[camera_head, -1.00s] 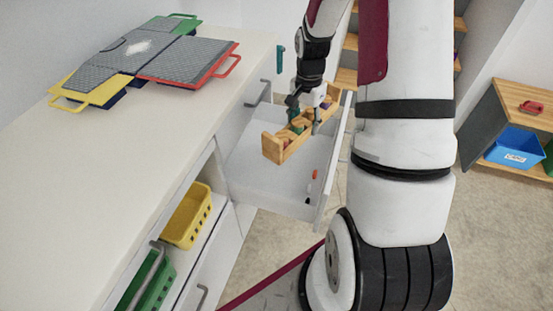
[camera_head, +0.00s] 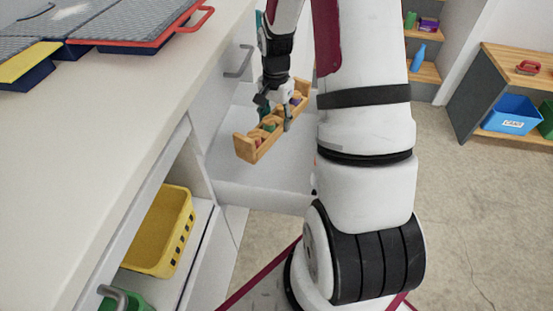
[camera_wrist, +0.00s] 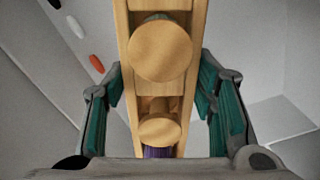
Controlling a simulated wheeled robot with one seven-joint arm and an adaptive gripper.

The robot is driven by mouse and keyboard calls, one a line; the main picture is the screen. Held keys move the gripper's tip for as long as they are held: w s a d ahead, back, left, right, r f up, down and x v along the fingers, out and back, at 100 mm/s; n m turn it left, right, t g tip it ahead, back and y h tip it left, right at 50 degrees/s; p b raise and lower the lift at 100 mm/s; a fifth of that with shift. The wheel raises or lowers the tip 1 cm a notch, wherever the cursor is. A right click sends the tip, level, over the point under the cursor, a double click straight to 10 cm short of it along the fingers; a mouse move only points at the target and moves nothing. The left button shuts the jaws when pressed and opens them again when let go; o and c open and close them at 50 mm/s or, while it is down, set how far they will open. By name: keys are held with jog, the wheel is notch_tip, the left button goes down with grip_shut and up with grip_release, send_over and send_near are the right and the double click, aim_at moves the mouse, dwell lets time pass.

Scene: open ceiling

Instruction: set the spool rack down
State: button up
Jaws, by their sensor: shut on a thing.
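The spool rack (camera_head: 245,147) is a long light-wood tray with coloured, wood-ended spools in it. My gripper (camera_head: 276,116) is shut on the rack near its middle, with one finger on each side. In the wrist view the rack (camera_wrist: 123,45) runs between the two green-padded fingers, with round wooden spool ends (camera_wrist: 160,50) and a purple spool (camera_wrist: 158,152) showing. The rack appears to hang over the open white drawer (camera_head: 225,175). The gap below it is hard to judge. My arm hides the drawer's right side.
A wooden shelf with a blue bin (camera_head: 510,115) stands right. Floor between is clear.

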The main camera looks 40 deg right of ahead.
aim_at(275, 156)
jog(key=f+b, duration=0.2)
jog(key=f, duration=0.1)
jog(key=shift+w+f, duration=0.2)
jog(key=shift+f, duration=0.05)
notch_tip(275, 156, down, 10)
jog(key=b, duration=0.4)
jog(key=shift+b, duration=0.3)
jog(key=o, duration=1.4)
jog(key=shift+f, duration=0.15)
